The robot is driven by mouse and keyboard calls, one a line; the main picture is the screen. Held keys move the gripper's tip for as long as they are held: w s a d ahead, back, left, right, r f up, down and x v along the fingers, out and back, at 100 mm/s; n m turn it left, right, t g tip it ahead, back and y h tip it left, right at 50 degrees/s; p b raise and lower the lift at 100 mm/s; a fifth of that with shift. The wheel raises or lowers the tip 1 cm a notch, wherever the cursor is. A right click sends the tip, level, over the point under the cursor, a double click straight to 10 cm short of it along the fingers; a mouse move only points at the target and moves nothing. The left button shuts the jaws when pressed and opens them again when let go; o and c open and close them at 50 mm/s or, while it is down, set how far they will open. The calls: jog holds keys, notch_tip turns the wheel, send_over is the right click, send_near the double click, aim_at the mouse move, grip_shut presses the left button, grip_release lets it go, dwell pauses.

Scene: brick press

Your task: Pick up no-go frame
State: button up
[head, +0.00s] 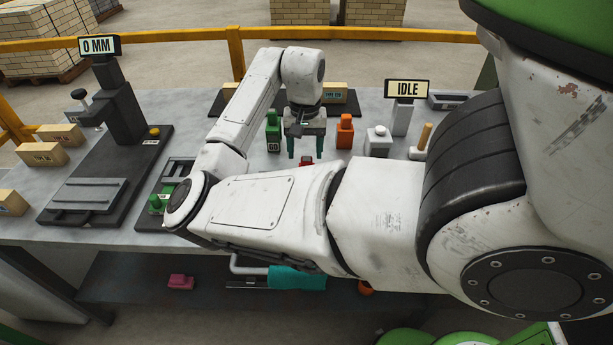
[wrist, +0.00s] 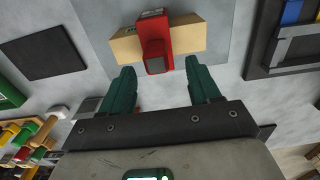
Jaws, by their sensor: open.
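The red no-go frame (wrist: 156,42) sits across a tan brick (wrist: 125,47) on the grey table in the wrist view. Only a small red part of it shows in the head view (head: 306,160), below my gripper, with the rest hidden behind my arm. My gripper (head: 306,148) points down over the table with its two green fingers apart and nothing between them. In the wrist view the fingertips (wrist: 159,72) lie just short of the red frame, one toward each side of it. I cannot tell the remaining height.
A green GO frame (head: 273,133) stands left of my gripper and an orange piece (head: 344,132) stands right. A grey-white block (head: 378,141) and the IDLE sign (head: 408,89) are farther right. A dark gauge stand (head: 116,105) fills the left table.

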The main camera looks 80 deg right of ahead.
aim_at(307, 158)
jog(key=f, duration=0.2)
jog(key=f+p, duration=0.1)
jog(key=f, duration=0.2)
jog(key=shift+s+a, duration=0.15)
jog(key=shift+s, duration=0.05)
jog(key=shift+c, duration=0.3)
grip_shut()
jog(key=shift+r, duration=0.1)
